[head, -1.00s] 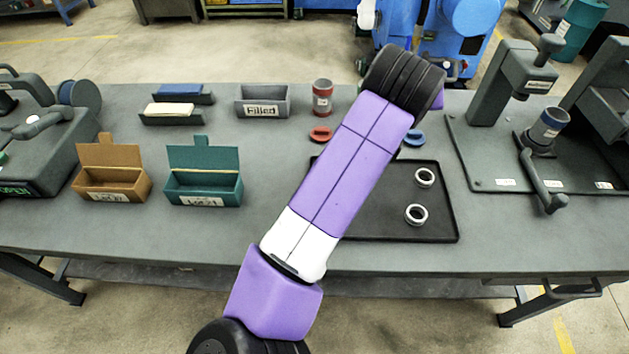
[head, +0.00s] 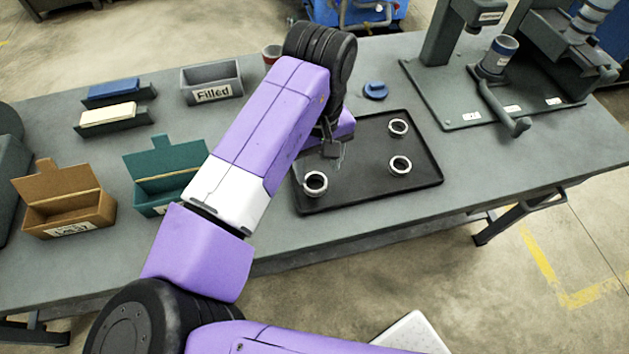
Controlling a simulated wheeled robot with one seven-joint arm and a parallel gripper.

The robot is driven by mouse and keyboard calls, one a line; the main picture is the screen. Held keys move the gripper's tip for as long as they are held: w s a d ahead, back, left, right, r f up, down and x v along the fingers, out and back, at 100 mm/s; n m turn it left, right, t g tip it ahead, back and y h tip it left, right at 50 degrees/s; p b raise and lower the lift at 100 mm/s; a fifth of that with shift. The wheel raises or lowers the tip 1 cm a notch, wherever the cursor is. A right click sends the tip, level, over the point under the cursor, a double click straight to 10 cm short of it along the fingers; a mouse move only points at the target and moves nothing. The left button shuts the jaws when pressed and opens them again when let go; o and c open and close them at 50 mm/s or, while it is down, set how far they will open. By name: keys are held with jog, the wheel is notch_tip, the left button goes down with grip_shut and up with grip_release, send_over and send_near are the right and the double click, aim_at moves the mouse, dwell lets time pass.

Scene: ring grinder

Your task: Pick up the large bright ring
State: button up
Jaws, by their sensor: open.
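Three bright metallic rings lie apart on a black tray (head: 360,185). One ring (head: 315,184) is at the tray's front left and looks the largest. A second ring (head: 400,165) is at the right, and a third ring (head: 398,127) lies behind it. My gripper (head: 334,152) is open and empty, pointing down above the tray's left part. In the picture it is just above and right of the front-left ring, apart from it. My arm hides the tray's back left corner and part of the gripper.
A teal box (head: 165,170) and a brown box (head: 65,205) with raised lids stand left. Behind are a grey bin labelled Filled (head: 212,85) and a blue disc (head: 375,90). A press (head: 455,40) stands on a plate at the right. The table right of the tray is clear.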

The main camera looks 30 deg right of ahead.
aim_at(315, 187)
jog(key=f, duration=0.6)
jog(key=shift+w+a+p, duration=0.1)
jog(key=shift+w+p, duration=0.15)
jog(key=shift+p, duration=0.05)
jog(key=shift+r, duration=0.1)
jog(key=shift+c, duration=0.5)
jog(key=c, duration=1.1)
jog(key=shift+c, duration=0.3)
jog(key=shift+r, duration=0.15)
